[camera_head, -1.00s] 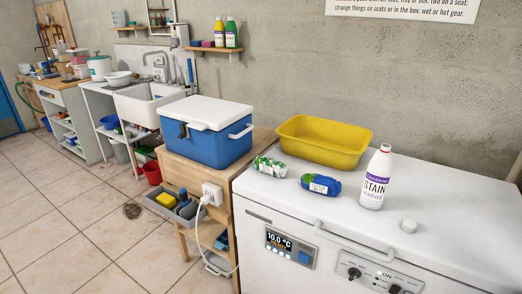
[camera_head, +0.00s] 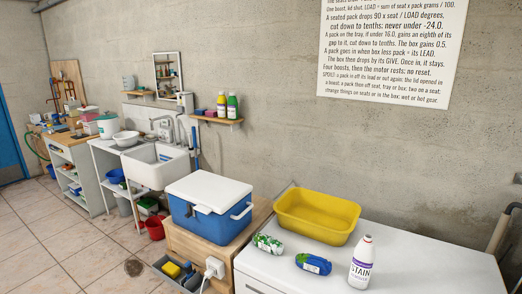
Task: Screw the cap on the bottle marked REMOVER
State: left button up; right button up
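The white bottle (camera_head: 361,270) with a purple band and the word STAIN stands upright on the white chest top (camera_head: 430,268), near the bottom edge of the head view. The smaller line under STAIN is too blurred to read now. The small round white piece seen earlier to the right of the bottle is out of the frame now. Neither of my grippers is in view.
A yellow tub (camera_head: 318,217) stands behind the bottle. A green-and-white pack (camera_head: 267,243) and a blue pack (camera_head: 313,263) lie left of it. A blue cooler (camera_head: 210,208) with a white lid stands further left. The chest top right of the bottle is clear.

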aim_at(363, 259)
jog(key=z, duration=1.25)
